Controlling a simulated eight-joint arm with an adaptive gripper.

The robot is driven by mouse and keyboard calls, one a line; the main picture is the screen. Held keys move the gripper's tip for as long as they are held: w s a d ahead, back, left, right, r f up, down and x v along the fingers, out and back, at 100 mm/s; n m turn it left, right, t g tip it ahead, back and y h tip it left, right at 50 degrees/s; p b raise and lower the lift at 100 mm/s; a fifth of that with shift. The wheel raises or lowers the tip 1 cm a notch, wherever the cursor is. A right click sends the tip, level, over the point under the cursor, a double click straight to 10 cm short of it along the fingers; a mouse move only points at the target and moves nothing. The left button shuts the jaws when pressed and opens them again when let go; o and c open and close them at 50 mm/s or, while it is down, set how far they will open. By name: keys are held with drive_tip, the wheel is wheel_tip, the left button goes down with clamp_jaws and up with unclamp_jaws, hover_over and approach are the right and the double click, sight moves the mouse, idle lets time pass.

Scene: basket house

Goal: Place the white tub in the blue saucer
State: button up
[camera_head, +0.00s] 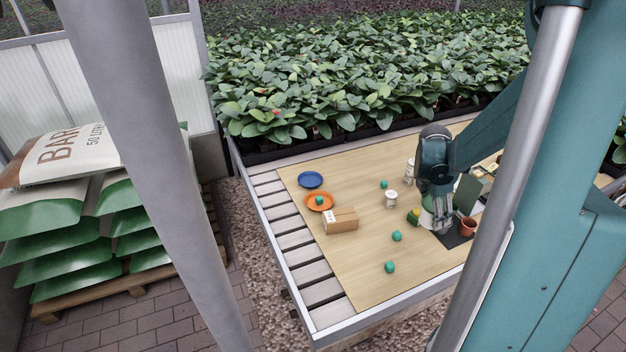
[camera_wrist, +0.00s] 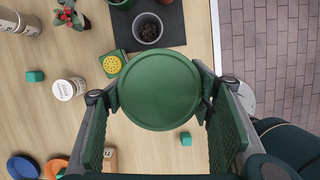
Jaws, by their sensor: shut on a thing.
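My gripper (camera_head: 440,222) is shut on a round tub with a flat green lid (camera_wrist: 160,90); the lid fills the space between the two fingers in the wrist view. In the head view only a pale, whitish part of this tub shows below my gripper, and the rest is hidden. It appears to be the white tub. The blue saucer (camera_head: 311,180) lies empty at the far left of the wooden table top, well left of my gripper. Part of it also shows at the lower left of the wrist view (camera_wrist: 23,166).
An orange saucer (camera_head: 319,202) holding a green cube and a cardboard box (camera_head: 341,220) lie near the blue saucer. A white labelled jar (camera_head: 392,199), a taller canister (camera_head: 410,170) and several green cubes stand between. A yellow-green item (camera_head: 413,216) and a plant pot (camera_head: 467,226) are close by.

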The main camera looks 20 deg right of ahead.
drive_tip(key=w+a+r+n+p, duration=0.1)
drive_tip(key=w+a, duration=0.3)
drive_tip(key=w, duration=0.9)
drive_tip(key=w+a+r+n+p, duration=0.1)
drive_tip(key=w+a+n+p, duration=0.15)
drive_tip(key=w, duration=1.05)
drive_tip(key=w+a+f+n+t+p, duration=0.1)
drive_tip(key=w+a+f+p, duration=0.1)
drive_tip(key=w+a, duration=1.5)
drive_tip(key=w, duration=0.4)
drive_tip(key=shift+w+a+n, duration=0.15)
drive_tip(key=shift+a+n, duration=0.1)
drive_tip(key=shift+n, duration=0.1)
drive_tip(key=b, duration=0.1)
approach(313, 180)
drive_tip(key=shift+d+f, duration=0.25)
drive_tip(key=shift+d, duration=0.3)
drive_tip(key=shift+f, duration=1.9)
drive_tip(key=shift+f+b, duration=0.15)
drive_tip(key=shift+b, duration=0.25)
